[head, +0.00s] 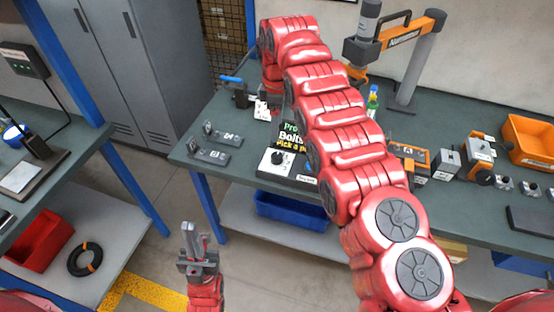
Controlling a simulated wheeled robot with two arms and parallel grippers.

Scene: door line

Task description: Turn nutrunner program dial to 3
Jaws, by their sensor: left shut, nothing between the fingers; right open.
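A controller box on the bench has a pale front panel with a black round dial (278,158). The dial's pointer and numbers are too small to read. Behind it stands a dark sign or screen (291,138) with green and yellow lettering, partly covered by my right arm. My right arm reaches across the bench and bends down at its far end. My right gripper (271,99) is there, beyond the dial and apart from it; its fingers are small and partly hidden. My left gripper (195,242) is shut and empty, low over the floor in front of the bench.
Two small grey labelled blocks (211,154) lie at the bench's left end. A blue-handled tool (235,87) stands behind them. An orange and grey post fixture (408,50) stands at the back. An orange bin (529,139) is at right. A blue bin (291,211) sits on the lower shelf.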

